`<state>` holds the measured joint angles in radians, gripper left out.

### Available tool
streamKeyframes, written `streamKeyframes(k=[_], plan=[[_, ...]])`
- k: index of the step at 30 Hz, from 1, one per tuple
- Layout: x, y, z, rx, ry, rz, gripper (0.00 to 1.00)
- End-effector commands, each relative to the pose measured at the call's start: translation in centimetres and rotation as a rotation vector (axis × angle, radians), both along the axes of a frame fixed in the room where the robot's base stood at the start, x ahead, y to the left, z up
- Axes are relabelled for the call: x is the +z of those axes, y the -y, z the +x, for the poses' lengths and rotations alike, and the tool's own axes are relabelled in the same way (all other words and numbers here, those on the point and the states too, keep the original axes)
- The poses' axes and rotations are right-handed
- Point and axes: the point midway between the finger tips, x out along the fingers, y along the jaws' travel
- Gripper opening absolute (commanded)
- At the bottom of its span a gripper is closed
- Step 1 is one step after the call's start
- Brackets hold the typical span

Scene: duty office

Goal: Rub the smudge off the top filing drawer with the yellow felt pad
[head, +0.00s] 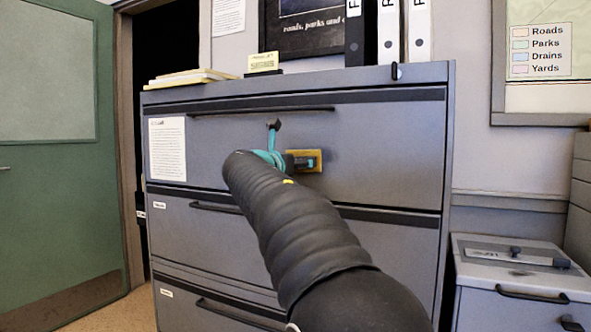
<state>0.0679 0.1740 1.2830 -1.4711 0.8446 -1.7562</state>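The top filing drawer (390,150) is the grey upper front of a wide cabinet, and it is shut. The yellow felt pad (317,155) is at the drawer's face, right of centre and below the handle. My gripper (300,161) is at the pad, dark with teal parts, and appears shut on it. I cannot tell whether the pad touches the drawer. No smudge can be made out on the visible drawer face.
A bar handle (225,112) crosses the drawer's upper part. A printed sheet (167,149) is on its left. Binders (389,35), papers (190,78) and a small yellow block (263,62) sit on the cabinet. A low grey cabinet (510,305) stands at right, a green door (60,190) at left.

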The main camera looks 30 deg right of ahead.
Motion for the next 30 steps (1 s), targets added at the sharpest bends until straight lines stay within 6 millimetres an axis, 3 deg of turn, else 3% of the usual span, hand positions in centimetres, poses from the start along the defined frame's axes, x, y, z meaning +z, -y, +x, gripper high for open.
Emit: streamKeyframes(k=[30], plan=[[0.0, 3.7, -4.2, -0.006, -0.001, 0.000, 0.55]])
